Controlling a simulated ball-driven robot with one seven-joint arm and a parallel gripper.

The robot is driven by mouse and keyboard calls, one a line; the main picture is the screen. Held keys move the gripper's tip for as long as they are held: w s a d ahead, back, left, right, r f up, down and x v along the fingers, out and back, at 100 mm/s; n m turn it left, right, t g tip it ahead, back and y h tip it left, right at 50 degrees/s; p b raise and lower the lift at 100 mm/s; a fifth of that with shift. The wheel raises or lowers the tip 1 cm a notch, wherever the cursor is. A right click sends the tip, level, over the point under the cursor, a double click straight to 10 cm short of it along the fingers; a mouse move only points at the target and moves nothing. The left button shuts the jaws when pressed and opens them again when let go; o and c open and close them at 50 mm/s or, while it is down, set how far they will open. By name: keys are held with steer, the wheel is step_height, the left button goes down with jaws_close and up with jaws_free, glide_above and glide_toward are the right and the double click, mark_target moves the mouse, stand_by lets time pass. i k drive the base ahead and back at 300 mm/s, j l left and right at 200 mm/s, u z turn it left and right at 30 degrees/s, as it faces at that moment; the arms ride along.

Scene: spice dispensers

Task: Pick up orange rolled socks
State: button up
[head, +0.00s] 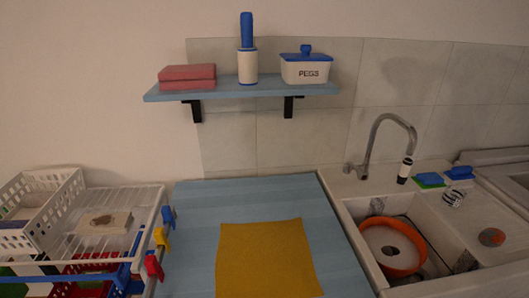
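I cannot clearly make out orange rolled socks. A small round orange and grey item (492,237) lies on the right part of the sink counter; it is too small to tell whether it is the rolled socks. A black-and-white striped roundish item (453,198) sits on the counter behind it. An orange round basin (403,262) with something pale inside stands in the sink. My gripper is not in view.
A yellow cloth (266,260) lies on the blue worktop (195,235). The white sink (355,207) has a tall tap (372,140). A drying rack (100,245) with clothes pegs and a basket (35,205) is at left. A wall shelf (220,92) holds several things.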

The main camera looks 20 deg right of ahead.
mark_target(492, 237)
steer(key=z, duration=1.45)
